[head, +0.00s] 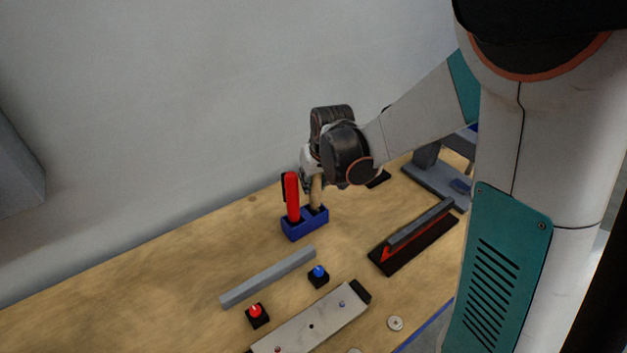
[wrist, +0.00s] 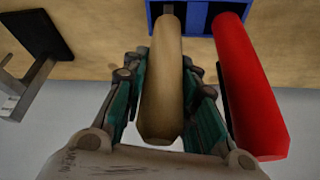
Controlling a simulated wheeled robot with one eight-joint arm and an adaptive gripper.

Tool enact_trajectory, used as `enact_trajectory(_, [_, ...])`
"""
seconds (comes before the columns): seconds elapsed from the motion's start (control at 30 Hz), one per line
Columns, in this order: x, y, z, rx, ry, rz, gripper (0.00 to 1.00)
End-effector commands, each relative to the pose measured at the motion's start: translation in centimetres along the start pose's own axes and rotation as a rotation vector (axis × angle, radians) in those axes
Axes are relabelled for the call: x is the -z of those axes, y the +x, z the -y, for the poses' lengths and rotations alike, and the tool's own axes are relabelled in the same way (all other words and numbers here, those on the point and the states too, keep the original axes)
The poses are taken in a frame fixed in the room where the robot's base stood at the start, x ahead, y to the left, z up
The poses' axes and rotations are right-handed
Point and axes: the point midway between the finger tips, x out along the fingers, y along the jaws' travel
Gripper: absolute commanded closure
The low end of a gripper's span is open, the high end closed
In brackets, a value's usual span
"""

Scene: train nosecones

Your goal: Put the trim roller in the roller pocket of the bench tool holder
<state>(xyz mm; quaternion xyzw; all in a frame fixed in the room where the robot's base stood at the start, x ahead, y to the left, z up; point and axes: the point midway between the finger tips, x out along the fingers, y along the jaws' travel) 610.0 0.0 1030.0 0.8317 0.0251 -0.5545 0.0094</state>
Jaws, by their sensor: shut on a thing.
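The bench tool holder (head: 306,228) is a blue block with pockets on the wooden bench. A red-handled tool (head: 292,196) stands upright in its left side in the head view. My gripper (head: 315,182) is shut on the tan wooden handle of the trim roller (head: 316,194), over the right side of the holder. In the wrist view the handle (wrist: 162,85) lies between my fingers (wrist: 165,95), with the red handle (wrist: 248,85) close beside it. The roller's lower end reaches the blue holder (wrist: 200,18); how deep it sits in a pocket I cannot tell.
A grey bar (head: 268,277), a red button (head: 256,314) and a blue button (head: 318,275) are in front of the holder. A black tray with red and grey parts (head: 412,237) lies to the right. A wall rises behind the bench.

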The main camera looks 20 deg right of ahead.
Motion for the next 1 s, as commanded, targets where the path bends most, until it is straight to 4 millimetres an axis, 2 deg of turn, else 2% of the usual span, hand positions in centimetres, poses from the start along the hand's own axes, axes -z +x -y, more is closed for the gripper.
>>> enact_trajectory(0.07, [-0.1,0.3,0.0,0.000,0.000,0.000,1.00])
enact_trajectory(0.1, [-0.1,0.3,0.0,0.000,0.000,0.000,0.71])
enact_trajectory(0.2, [-0.1,0.2,0.0,0.000,0.000,0.000,0.53])
enact_trajectory(0.5, [-0.1,0.2,0.0,0.000,0.000,0.000,0.53])
enact_trajectory(0.63, [0.1,-0.5,0.0,0.000,0.000,0.000,0.53])
enact_trajectory(0.77, [0.1,-2.5,0.0,0.000,0.000,0.000,0.53])
enact_trajectory(1.0, [0.1,-7.4,0.0,0.000,0.000,0.000,0.53])
